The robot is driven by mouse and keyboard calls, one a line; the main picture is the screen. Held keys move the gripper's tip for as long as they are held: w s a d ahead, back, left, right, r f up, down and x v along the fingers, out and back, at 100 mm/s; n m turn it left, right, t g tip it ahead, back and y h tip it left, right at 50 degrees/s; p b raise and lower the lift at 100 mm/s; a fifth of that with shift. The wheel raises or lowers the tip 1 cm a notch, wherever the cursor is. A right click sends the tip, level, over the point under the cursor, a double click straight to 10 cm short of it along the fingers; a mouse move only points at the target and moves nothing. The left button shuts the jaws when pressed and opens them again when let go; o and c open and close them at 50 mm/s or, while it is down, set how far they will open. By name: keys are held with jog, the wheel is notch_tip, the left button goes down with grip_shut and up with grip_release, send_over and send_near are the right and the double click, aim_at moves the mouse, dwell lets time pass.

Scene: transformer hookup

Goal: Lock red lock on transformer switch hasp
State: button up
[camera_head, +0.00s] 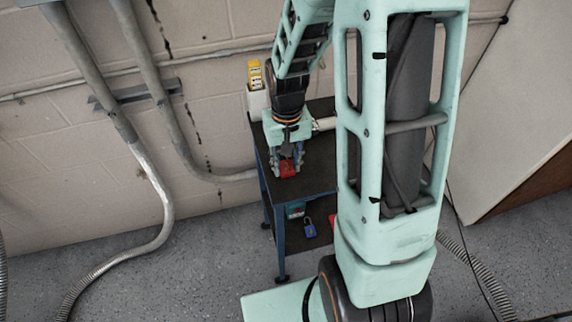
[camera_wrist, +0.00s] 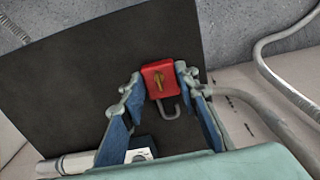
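A red padlock (camera_head: 287,168) is at the black top of the small cart. In the wrist view the red padlock (camera_wrist: 160,80) shows a brass keyhole face, and its open-looking grey shackle points toward my gripper. My gripper (camera_head: 287,163) is low over the cart top, pointing down. In the wrist view its fingertips (camera_wrist: 161,80) are on either side of the padlock body, very close to its sides. I cannot tell whether they press on it or whether the padlock is lifted. The transformer switch hasp is not in view.
The cart top (camera_head: 318,155) is mostly clear. A yellow item (camera_head: 255,73) in a white holder and a white cylinder (camera_head: 325,124) are at its back. A blue padlock (camera_head: 309,227) is on the lower shelf. Conduits (camera_head: 150,190) run along the wall at left.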

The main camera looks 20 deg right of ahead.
jog(key=shift+c, duration=1.2)
jog(key=o, duration=0.4)
jog(key=shift+c, duration=0.2)
grip_shut()
jog(key=shift+r+p, duration=2.3)
jog(key=shift+r, duration=0.8)
jog(key=shift+a+f, duration=0.1)
jog(key=shift+f, duration=0.1)
